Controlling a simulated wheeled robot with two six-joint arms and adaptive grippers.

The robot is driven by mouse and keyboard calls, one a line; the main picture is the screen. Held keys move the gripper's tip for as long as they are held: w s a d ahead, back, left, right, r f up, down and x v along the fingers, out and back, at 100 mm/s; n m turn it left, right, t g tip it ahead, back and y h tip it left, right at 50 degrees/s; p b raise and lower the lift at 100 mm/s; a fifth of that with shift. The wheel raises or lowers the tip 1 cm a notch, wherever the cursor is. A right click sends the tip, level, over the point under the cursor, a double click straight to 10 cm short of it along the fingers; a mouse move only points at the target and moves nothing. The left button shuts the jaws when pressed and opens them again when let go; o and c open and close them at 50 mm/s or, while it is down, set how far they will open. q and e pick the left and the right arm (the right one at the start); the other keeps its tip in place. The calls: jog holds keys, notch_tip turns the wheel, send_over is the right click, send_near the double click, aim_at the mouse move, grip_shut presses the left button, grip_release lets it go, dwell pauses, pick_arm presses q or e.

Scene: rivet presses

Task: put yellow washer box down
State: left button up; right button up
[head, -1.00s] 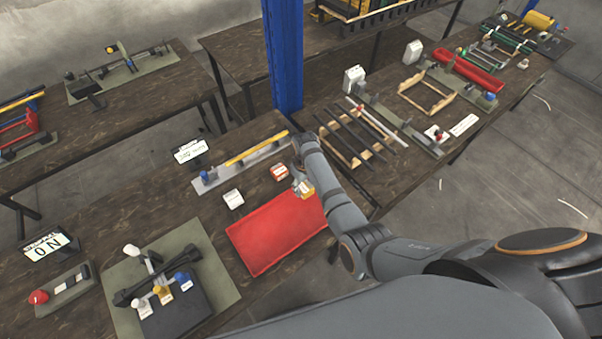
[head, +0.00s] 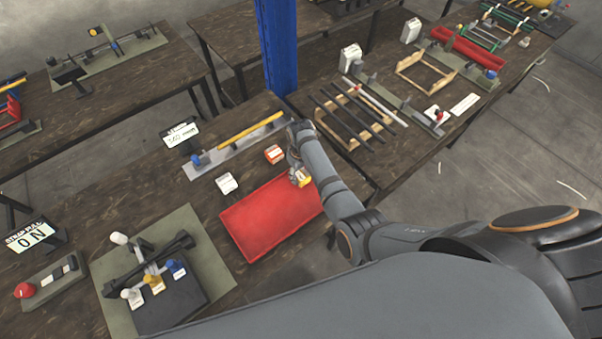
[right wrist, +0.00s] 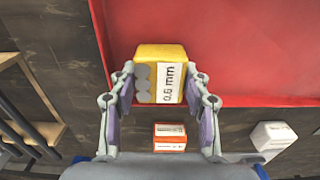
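The yellow washer box (head: 301,178), with a white "0.6 mm" label, sits between the fingers of my right gripper (right wrist: 160,75). In the right wrist view the fingertips press on both sides of the box (right wrist: 160,72), so the gripper looks shut on it. In the head view the right gripper (head: 298,168) is over the upper right corner of the red mat (head: 265,220). Whether the box's underside touches the mat is hidden. My left gripper is not in view.
An orange-red box (head: 274,154) and a white box (head: 227,183) stand on the wooden table just beyond the mat. A grey rail with a yellow bar (head: 248,126) lies behind them. A blue column (head: 278,45) rises at the back. Most of the mat is clear.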

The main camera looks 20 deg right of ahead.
aim_at(301, 173)
jog(key=o, duration=0.4)
jog(key=shift+w, duration=0.15)
jog(key=shift+c, duration=0.2)
jog(key=shift+r, duration=0.35)
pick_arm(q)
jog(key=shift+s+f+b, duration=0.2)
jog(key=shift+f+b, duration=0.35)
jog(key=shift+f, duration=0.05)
pick_arm(e)
notch_tip(301, 173, up, 12)
jog(key=shift+f, duration=0.15)
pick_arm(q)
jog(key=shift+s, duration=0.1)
